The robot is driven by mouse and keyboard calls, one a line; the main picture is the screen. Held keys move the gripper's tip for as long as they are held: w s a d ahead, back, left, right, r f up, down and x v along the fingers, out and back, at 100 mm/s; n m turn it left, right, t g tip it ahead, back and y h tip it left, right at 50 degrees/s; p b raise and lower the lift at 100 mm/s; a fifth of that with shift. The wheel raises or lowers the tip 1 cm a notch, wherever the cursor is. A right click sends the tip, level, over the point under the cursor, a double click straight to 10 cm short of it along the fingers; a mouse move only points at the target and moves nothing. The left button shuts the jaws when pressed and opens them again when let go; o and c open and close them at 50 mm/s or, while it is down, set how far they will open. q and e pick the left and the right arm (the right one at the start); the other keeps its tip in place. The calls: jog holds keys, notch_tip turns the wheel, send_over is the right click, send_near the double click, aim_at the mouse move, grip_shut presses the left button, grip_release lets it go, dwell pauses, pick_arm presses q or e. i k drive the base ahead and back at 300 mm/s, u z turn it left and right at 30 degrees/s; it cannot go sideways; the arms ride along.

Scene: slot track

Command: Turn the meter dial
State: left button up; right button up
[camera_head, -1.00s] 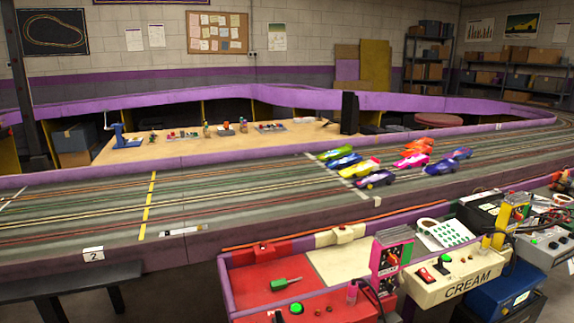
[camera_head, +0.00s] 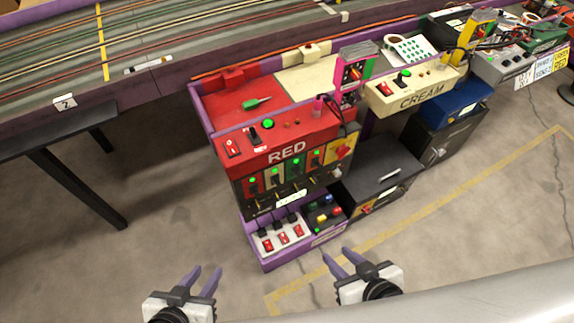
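A pink-framed upright meter-like device (camera_head: 356,75) stands at the right end of the red station. A similar yellow device (camera_head: 474,38) stands on the cream station. Both are too small for me to make out a dial for certain. A yellow panel with a red knob-like part (camera_head: 341,150) is on the right of the red station's front. My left gripper (camera_head: 206,270) is open and empty, low in front of the red station. My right gripper (camera_head: 338,256) is open and empty, right of it. Both are apart from the stations.
The red station (camera_head: 286,155) has switches, green lights and a lower shelf of switches (camera_head: 283,240). A green-handled tool (camera_head: 256,103) lies on its top. The cream station (camera_head: 420,92) and a dark cabinet (camera_head: 380,165) are to the right. A black bench (camera_head: 60,150) is left. Open floor lies in front.

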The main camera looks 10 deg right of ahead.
aim_at(336, 173)
jog(key=u, duration=1.1)
jog(key=k, duration=0.9)
jog(key=z, duration=0.95)
